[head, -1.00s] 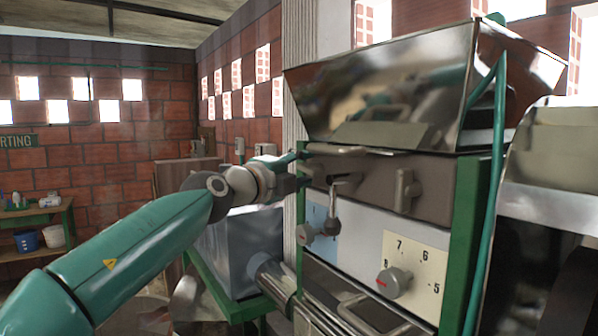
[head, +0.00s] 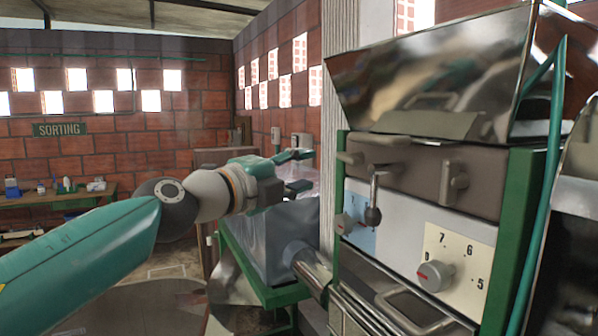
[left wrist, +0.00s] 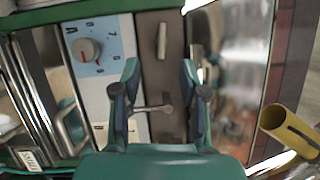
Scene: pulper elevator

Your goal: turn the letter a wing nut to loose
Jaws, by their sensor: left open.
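Two grey-brown wing nuts sit on the machine's brown panel: a left one (head: 350,158), which also shows in the left wrist view (left wrist: 162,40), and a right one (head: 453,182). I cannot read a letter on either. A lever with a dark ball (head: 373,200) hangs between them; it also shows between my fingers in the left wrist view (left wrist: 155,108). My left gripper (head: 300,171) is open and empty, left of the panel in the head view and apart from the wing nuts. In the left wrist view its fingers (left wrist: 159,85) point toward the panel. My right gripper is out of view.
Below the panel are a knob on a blue card (head: 345,223) and a red-marked knob on a number card (head: 435,276). A steel hopper (head: 430,85) is above. Green posts (head: 518,230) frame the machine. A grey bin (head: 275,240) stands at its left.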

